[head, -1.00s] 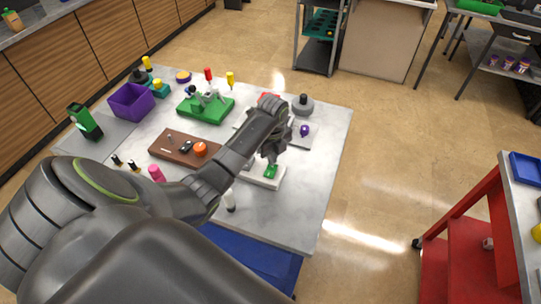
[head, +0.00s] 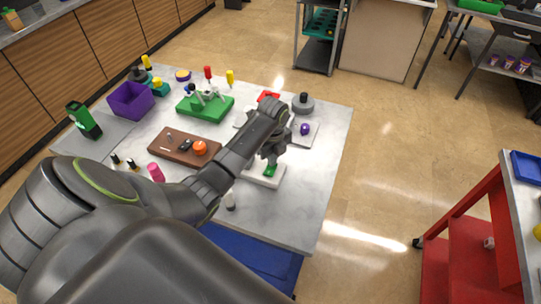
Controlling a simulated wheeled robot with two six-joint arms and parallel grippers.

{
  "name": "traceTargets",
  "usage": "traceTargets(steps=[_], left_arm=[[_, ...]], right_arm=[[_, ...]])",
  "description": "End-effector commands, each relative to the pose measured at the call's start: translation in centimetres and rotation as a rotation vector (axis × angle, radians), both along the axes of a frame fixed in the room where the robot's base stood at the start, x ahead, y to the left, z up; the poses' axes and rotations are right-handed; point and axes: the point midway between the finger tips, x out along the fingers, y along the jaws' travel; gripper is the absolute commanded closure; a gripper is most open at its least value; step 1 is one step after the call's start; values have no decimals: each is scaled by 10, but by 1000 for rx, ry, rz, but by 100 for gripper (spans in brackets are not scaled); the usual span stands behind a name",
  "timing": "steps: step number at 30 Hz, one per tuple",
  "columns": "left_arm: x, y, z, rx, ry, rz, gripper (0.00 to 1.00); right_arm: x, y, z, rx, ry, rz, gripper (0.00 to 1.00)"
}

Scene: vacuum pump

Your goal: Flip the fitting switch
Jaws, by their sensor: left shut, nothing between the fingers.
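A white base plate (head: 262,181) with a small green part (head: 270,170), which looks like the fitting switch, lies near the right front of the table. My left gripper (head: 271,160) is shut and empty. It points down at the green part, and its fingertips are at or just above it. I cannot tell whether they touch. The gripper hides some of the green part, and my forearm covers the plate's left end. Which way the switch is set is too small to tell. My right gripper is not in view.
A brown board (head: 169,146) with an orange knob, a green fixture (head: 205,107) and a purple bin (head: 131,101) stand left of my arm. A grey plate with a purple knob (head: 305,129) and a grey round weight (head: 303,104) lie behind the gripper. The table's right edge is clear.

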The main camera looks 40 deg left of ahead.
Motion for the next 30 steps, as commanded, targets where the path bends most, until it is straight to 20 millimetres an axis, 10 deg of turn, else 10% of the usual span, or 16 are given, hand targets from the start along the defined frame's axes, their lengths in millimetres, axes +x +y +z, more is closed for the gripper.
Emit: traceTargets(steps=[30], left_arm=[[1,0,53,-1,-2,-1,100]], right_arm=[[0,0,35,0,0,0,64]])
